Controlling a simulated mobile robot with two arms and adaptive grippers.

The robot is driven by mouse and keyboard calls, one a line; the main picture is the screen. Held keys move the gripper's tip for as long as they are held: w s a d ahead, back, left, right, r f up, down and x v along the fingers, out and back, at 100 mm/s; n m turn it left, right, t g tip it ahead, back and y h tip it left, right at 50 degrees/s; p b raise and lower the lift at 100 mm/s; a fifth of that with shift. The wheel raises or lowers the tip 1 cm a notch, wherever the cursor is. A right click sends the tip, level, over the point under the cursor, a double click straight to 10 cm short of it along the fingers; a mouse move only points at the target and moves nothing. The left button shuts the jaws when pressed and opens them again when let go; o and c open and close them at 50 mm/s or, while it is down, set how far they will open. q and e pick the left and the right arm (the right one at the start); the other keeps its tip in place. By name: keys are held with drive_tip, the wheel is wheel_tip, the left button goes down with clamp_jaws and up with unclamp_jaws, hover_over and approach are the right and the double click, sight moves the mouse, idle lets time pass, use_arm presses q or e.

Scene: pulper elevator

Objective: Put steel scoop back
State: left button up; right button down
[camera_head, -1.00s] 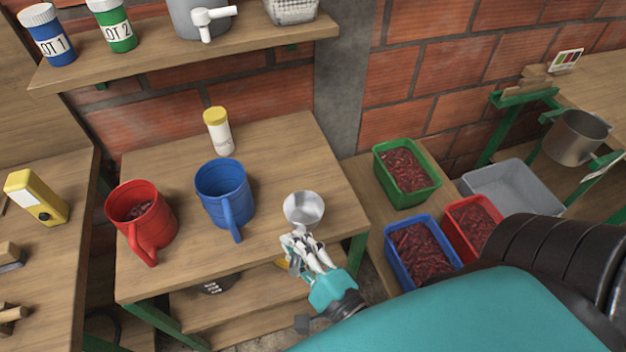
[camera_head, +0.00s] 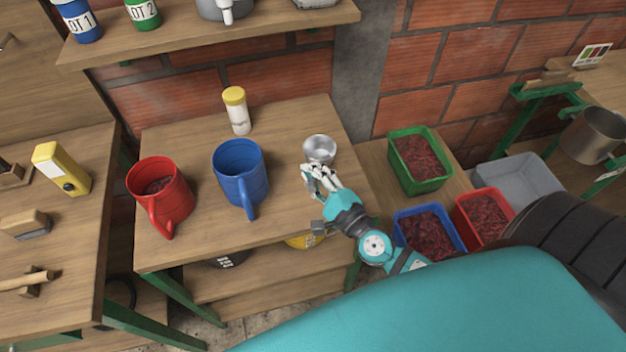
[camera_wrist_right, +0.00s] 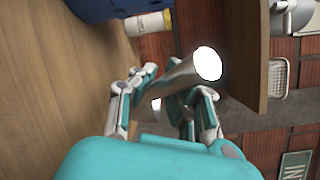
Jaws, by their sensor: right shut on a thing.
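The steel scoop (camera_head: 320,147) has a shiny round bowl and is at the right side of the middle table. My right gripper (camera_head: 318,178) is shut on the scoop, at the near side of its bowl. In the right wrist view the scoop (camera_wrist_right: 182,76) shows as a bright metal shape between the fingers of the right gripper (camera_wrist_right: 160,95). The part of the scoop inside the fingers is mostly hidden. I cannot tell whether the scoop touches the tabletop. My left gripper is not in view.
A blue jug (camera_head: 240,172) and a red jug (camera_head: 160,195) stand left of the scoop, with a yellow-capped bottle (camera_head: 237,112) behind. Green (camera_head: 418,187), blue (camera_head: 428,255) and red bins hold red material at the right. A shelf (camera_head: 200,40) overhangs the table's back.

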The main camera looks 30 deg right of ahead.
drive_tip(key=shift+w+d+f+b, duration=0.15)
drive_tip(key=shift+f+b, duration=0.7)
drive_tip(key=shift+f, duration=0.95)
drive_tip(key=c, duration=1.4)
unclamp_jaws()
drive_tip(key=shift+f, duration=0.1)
drive_tip(key=shift+r, duration=0.3)
drive_tip(key=s+d+b, duration=0.1)
drive_tip(key=s+b, duration=0.2)
drive_tip(key=s, duration=0.9)
